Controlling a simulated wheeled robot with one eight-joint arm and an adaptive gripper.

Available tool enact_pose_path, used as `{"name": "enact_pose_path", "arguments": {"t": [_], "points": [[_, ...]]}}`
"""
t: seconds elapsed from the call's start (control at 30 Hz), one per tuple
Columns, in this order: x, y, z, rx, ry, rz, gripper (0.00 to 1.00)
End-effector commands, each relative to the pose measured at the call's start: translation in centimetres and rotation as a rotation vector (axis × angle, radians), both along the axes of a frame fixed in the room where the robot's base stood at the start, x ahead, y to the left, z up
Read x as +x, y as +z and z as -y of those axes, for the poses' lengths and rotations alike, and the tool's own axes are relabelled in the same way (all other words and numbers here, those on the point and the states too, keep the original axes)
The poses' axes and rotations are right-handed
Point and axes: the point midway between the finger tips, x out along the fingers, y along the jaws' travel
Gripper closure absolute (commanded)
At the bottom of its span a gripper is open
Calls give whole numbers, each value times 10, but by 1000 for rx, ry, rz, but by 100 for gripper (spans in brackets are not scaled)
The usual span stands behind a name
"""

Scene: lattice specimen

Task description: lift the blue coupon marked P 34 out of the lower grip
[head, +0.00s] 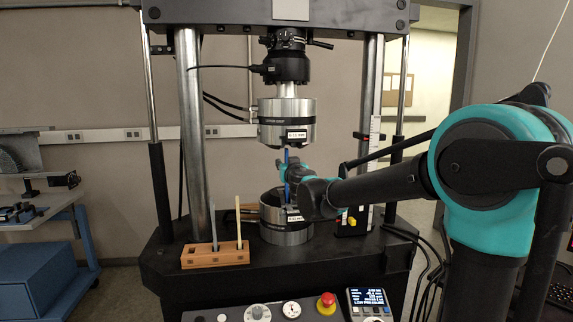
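A thin blue coupon (286,169) stands upright between the upper grip (286,110) and the lower grip (284,236) of the testing machine. Its lower part runs down toward the lower grip, where my wrist partly covers the view. A gap shows between the coupon's top and the upper grip. The P 34 mark is too small to read. My arm reaches in from the right, with its wrist right beside the coupon and over the lower grip. My gripper's fingers cannot be made out behind the wrist, so I cannot tell whether they touch the coupon.
A wooden rack (215,256) with a grey and a cream strip standing in it is left of the lower grip. A control panel with a red stop button (326,300) and a display (369,301) is in front. Metal columns (195,140) flank the grips.

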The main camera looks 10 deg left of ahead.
Motion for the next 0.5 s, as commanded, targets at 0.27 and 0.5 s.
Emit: {"name": "enact_pose_path", "arguments": {"t": [0.27,0.5], "points": [[0,0,0,0,0,0,75],[0,0,0,0,0,0,100]]}}
